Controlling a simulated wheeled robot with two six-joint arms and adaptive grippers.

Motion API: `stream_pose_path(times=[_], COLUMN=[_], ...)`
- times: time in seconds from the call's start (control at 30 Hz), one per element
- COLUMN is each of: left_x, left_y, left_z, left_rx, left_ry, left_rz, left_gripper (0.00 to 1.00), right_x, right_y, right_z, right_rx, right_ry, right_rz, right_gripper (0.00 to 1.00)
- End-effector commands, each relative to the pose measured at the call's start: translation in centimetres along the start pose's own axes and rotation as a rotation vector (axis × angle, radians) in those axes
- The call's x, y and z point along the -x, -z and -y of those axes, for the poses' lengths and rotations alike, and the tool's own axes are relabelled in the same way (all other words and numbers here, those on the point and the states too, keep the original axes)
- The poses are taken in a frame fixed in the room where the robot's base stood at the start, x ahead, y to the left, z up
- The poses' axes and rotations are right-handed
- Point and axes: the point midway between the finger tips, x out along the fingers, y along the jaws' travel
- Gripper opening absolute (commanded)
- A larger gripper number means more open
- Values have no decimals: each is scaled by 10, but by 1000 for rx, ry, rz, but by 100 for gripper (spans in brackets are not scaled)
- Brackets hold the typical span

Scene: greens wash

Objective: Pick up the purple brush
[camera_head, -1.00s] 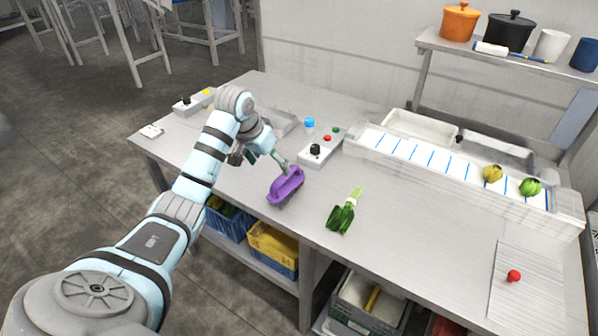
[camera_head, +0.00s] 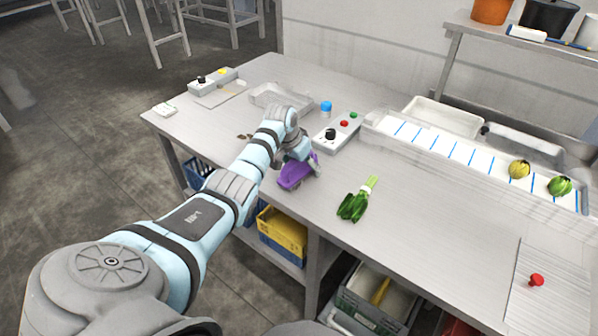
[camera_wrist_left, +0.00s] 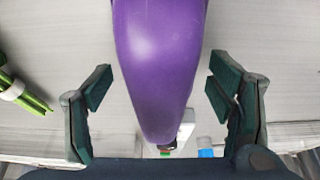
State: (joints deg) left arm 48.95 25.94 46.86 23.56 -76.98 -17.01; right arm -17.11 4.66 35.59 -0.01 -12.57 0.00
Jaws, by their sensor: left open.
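The purple brush (camera_head: 292,178) lies on the steel table near its front edge, partly hidden by my left arm in the head view. In the left wrist view the brush (camera_wrist_left: 160,60) fills the upper middle, its narrow end pointing down the picture. My left gripper (camera_wrist_left: 162,95) is open, with one dark finger on each side of the brush and a gap visible on both sides. In the head view my left gripper (camera_head: 308,168) is at the brush, its fingers mostly hidden. My right gripper is not seen.
A bunch of greens (camera_head: 356,202) lies right of the brush. A control box with a black knob (camera_head: 330,135) stands behind it. A shallow tray (camera_head: 268,97) is further left. A long white trough (camera_head: 455,150) runs along the back. The table's front right is mostly clear.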

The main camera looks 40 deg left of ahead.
Motion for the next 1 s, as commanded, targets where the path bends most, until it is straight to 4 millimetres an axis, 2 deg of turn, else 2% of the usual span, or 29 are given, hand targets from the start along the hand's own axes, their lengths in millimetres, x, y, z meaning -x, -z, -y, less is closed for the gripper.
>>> stream_pose_path(times=[0.13,0.4,0.5,0.77,0.87,1.0], left_x=[2,2,2,5,14,42], left_y=[1,1,1,2,7,19], left_z=[0,0,0,0,0,1], left_rx=[0,0,0,0,-1,0], left_ry=[0,0,0,0,0,1], left_rz=[-1,-1,-1,-1,-4,-6], left_gripper=[75,32,20,20,20,20], right_x=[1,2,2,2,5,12], right_y=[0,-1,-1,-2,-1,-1], right_z=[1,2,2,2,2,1], right_rx=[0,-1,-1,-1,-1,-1], right_ry=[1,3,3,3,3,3], right_rz=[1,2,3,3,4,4], right_gripper=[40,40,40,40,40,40])
